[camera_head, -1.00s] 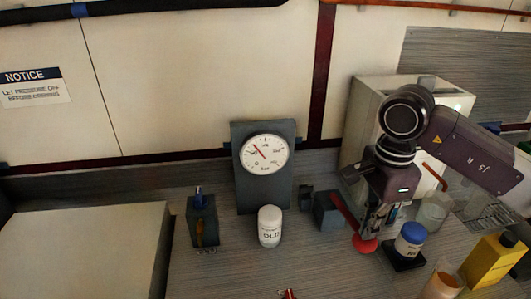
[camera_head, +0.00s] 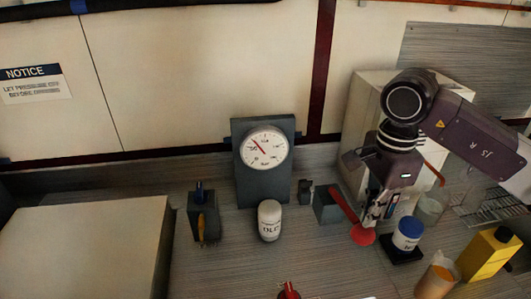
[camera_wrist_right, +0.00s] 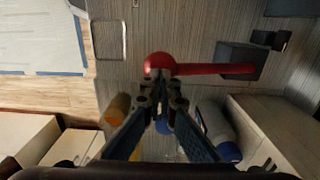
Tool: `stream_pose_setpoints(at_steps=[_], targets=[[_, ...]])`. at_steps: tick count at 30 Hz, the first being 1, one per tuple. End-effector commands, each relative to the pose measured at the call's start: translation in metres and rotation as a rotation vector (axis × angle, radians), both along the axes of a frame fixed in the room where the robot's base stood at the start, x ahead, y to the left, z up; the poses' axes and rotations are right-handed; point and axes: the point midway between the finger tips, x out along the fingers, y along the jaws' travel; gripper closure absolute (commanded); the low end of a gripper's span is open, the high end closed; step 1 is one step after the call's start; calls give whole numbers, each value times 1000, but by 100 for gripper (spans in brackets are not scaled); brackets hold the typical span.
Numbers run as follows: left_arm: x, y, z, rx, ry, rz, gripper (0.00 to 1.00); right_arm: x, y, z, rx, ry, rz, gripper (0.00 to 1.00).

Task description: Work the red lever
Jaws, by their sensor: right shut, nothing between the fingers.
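The red lever (camera_head: 343,205) reaches from a dark grey block (camera_head: 326,207) toward the front of the bench and ends in a round red knob (camera_head: 362,236). My right gripper (camera_head: 371,222) is shut and empty, pointing down right beside the knob. In the right wrist view the lever (camera_wrist_right: 215,69) lies across the picture, its knob (camera_wrist_right: 158,65) just beyond my shut fingertips (camera_wrist_right: 161,92). I cannot tell whether they touch. My left gripper is not in view.
A blue-lidded jar (camera_head: 407,234) stands close right of the knob, with an orange cup (camera_head: 436,282) and a yellow bottle (camera_head: 488,256) nearer the front. A white bottle (camera_head: 270,221) and a gauge (camera_head: 264,150) stand left.

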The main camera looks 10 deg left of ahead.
Motion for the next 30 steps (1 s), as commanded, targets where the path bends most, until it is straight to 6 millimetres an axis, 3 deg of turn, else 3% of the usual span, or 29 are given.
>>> stream_pose_setpoints(at_steps=[5,20,30], targets=[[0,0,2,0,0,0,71,0,0,3,0,0,0,100],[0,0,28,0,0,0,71,0,0,49,-1,0,0,100],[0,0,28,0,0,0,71,0,0,50,0,0,0,100]])
